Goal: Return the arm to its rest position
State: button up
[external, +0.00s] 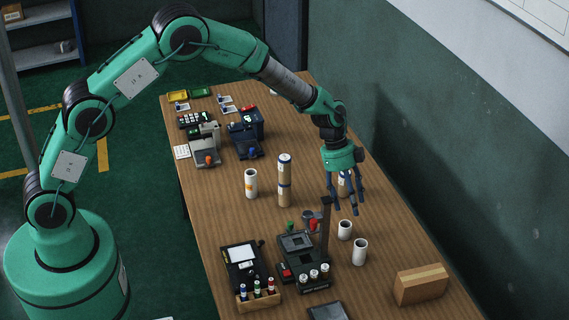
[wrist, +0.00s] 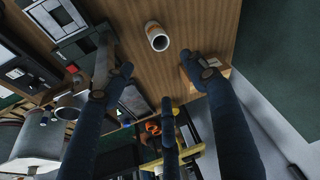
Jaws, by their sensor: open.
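My green arm arches over the wooden table (external: 215,220) from its base at the left. My gripper (external: 345,203) hangs fingers down above the right half of the table, open and holding nothing. In the wrist view its dark fingers (wrist: 160,90) are spread apart, with bare wood and a white cylinder (wrist: 157,36) beyond them. A pale cylinder (external: 344,183) stands partly hidden behind the gripper in the external view.
A stack of two cylinders (external: 284,180) and a white one (external: 251,183) stand left of the gripper. A dark device with a post (external: 298,246), two white cups (external: 360,251) and a cardboard box (external: 421,284) stand nearer. A wall (external: 430,140) runs along the right.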

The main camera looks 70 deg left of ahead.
jog(key=s+d+r+n+t+y+b, duration=0.1)
jog(key=s+r+n, duration=0.2)
jog(key=s+r, duration=1.05)
jog(key=s+d+r+n+t+y+b, duration=0.1)
jog(key=s+r+n+b, duration=0.15)
jog(key=s+r, duration=1.05)
jog(key=s+a+r+n+y+b, duration=0.1)
jog(key=s+n, duration=0.3)
jog(key=s, duration=0.9)
jog(key=s+a+r+n+t+b, duration=0.1)
jog(key=s+a+r+n, duration=0.1)
jog(key=s, duration=1.2)
jog(key=shift+s+r+n+t+y, duration=0.15)
jog(key=shift+r+n+t+y, duration=0.2)
jog(key=shift+r+n, duration=0.35)
jog(key=shift+a+f, duration=0.1)
